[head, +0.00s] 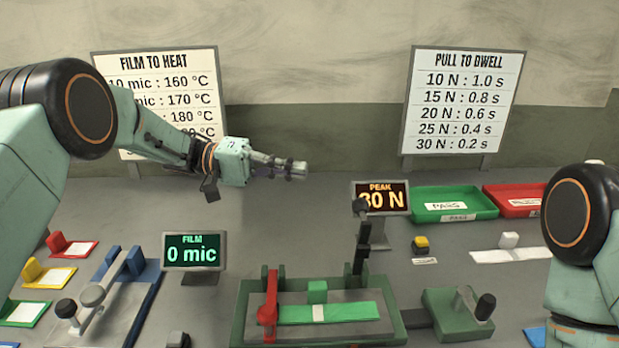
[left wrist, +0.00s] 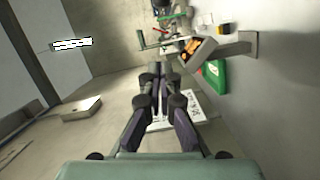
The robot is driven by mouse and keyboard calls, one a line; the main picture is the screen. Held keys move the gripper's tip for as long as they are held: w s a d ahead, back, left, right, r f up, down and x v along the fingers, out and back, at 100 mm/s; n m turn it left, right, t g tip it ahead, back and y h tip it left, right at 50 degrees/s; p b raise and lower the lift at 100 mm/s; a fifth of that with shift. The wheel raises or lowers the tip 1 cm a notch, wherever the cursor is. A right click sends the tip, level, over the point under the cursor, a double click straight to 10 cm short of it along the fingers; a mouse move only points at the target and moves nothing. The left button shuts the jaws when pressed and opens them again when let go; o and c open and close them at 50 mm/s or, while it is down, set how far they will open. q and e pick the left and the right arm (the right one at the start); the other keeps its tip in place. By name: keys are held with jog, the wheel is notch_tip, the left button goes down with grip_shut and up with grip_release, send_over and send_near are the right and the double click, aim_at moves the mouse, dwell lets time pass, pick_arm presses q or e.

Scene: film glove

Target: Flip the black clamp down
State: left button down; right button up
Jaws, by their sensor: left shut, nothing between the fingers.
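The black clamp (head: 361,240) stands upright at the right end of the green fixture (head: 390,312), with a round black knob at its top. The red clamp (head: 268,300) at the fixture's left end lies over the green strip's (head: 340,312) left side. My left gripper (head: 300,170) is shut and empty, in the air up and left of the black clamp, apart from it. Its closed fingers also show in the left wrist view (left wrist: 160,76). My right gripper is out of view; only part of that arm shows at the right edge.
The peak display (head: 381,186) stands close behind the black clamp. The film display (head: 194,250) stands left of the fixture. Green (head: 452,190) and red (head: 520,192) trays lie at the back right. A green block with a black knob (head: 485,307) sits right of the fixture.

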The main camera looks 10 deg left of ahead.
pick_arm(q)
jog(key=s+d+f, duration=0.1)
jog(key=s+d, duration=0.3)
jog(key=d, duration=0.5)
jog(key=shift+s+d, duration=0.2)
jog(key=shift+w+a+f, duration=0.1)
jog(key=shift+f, duration=0.05)
